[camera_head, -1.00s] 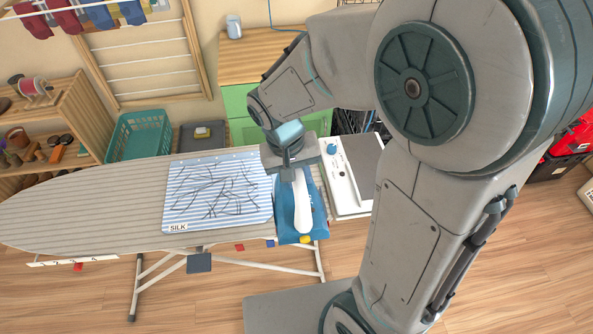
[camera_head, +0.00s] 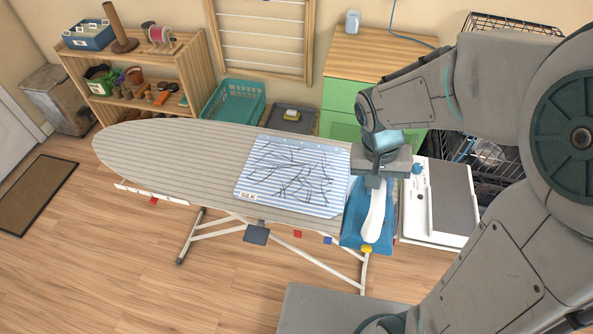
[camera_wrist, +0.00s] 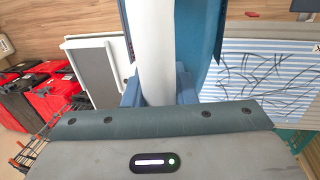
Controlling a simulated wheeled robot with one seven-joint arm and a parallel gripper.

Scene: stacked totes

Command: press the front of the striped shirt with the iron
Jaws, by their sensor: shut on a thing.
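The striped shirt (camera_head: 262,182), blue and white with dark crease lines and a "SILK" label, lies flat on the ironing board (camera_head: 165,155). The iron (camera_head: 352,226) has a blue body and a white handle. It is at the board's right end, just right of the shirt. My gripper (camera_head: 376,181) is shut on the iron's handle from above. In the wrist view the white handle (camera_wrist: 152,50) runs up between my gripper's fingers (camera_wrist: 158,90), and the shirt (camera_wrist: 270,65) shows at the right. I cannot tell whether the iron's sole touches the board.
A white stand with a grey panel (camera_head: 450,205) is right of the iron. A green cabinet (camera_head: 338,95) with a wooden top stands behind. A teal basket (camera_head: 232,102) and a wooden shelf (camera_head: 190,55) are at the back left.

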